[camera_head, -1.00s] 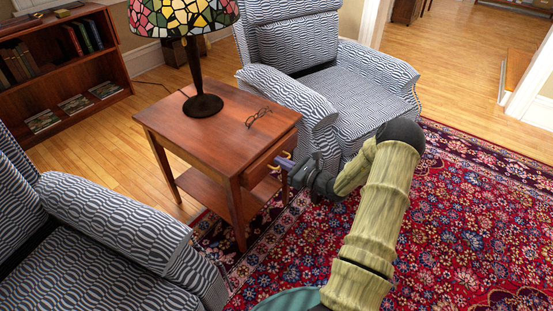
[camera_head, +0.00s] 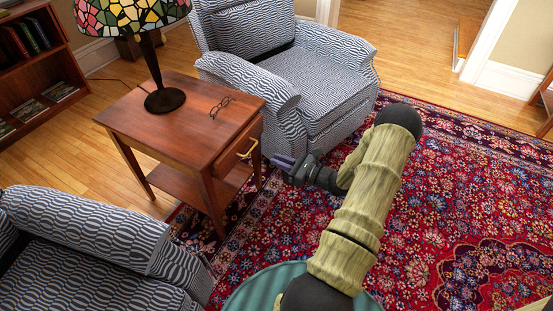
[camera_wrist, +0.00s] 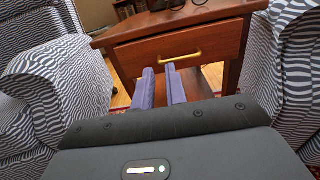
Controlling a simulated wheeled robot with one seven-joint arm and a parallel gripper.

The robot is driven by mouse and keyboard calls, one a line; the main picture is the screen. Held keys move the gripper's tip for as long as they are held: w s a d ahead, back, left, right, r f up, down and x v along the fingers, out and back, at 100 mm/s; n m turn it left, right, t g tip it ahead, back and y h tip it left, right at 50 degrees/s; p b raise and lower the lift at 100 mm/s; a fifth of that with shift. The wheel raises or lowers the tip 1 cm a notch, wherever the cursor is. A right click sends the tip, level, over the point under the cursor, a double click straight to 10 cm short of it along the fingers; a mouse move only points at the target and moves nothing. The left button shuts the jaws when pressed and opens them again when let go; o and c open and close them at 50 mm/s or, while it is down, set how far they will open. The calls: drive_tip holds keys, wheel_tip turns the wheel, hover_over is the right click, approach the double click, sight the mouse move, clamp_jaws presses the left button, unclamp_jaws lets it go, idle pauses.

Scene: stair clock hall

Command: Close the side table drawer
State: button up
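The wooden side table (camera_head: 185,112) stands between two armchairs. The brass handle (camera_head: 249,150) is on the drawer front. In the wrist view the drawer front (camera_wrist: 140,56) and handle (camera_wrist: 181,57) are straight ahead. My gripper (camera_head: 278,161) is a little out from the drawer, apart from it and holding nothing. In the wrist view its two purple fingers (camera_wrist: 160,72) show a gap between them, below the handle.
A stained-glass lamp (camera_head: 163,98) and eyeglasses (camera_head: 221,106) rest on the tabletop. Patterned armchairs stand behind (camera_head: 310,85) and at front left (camera_head: 90,235). A bookcase (camera_head: 35,75) is at far left. The red rug (camera_head: 440,190) is clear to the right.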

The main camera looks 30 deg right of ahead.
drive_tip(key=shift+o, duration=1.4)
drive_tip(key=s+a+f+n+g+y, duration=0.1)
drive_tip(key=s+a+f+n+g, duration=0.1)
drive_tip(key=s+a+f+g, duration=0.2)
wheel_tip(320, 180, down, 4)
drive_tip(key=a+g, duration=0.1)
drive_tip(key=a, duration=0.2)
drive_tip(key=shift+s+y, duration=0.3)
drive_tip(key=shift+s, duration=0.05)
drive_tip(key=s+a+f+n+g+h, duration=0.25)
drive_tip(key=s+f+n+g, duration=0.2)
drive_tip(key=f, duration=0.45)
drive_tip(key=s+a+f+n+g+h, duration=0.1)
drive_tip(key=s+f+n+g+h, duration=0.35)
drive_tip(key=f, duration=0.55)
drive_tip(key=w+r+n+t+h, duration=0.1)
drive_tip(key=w+r+t+h, duration=0.3)
drive_tip(key=w+r+t, duration=0.35)
wheel_tip(320, 180, up, 13)
drive_tip(key=w+d+m+t+h, duration=0.1)
drive_tip(key=m+t+h, duration=0.3)
drive_tip(key=t, duration=0.5)
drive_tip(key=shift+w+r+m+t+h, duration=0.15)
drive_tip(key=shift+w+m+t+h, duration=0.2)
drive_tip(key=shift+w+h, duration=0.25)
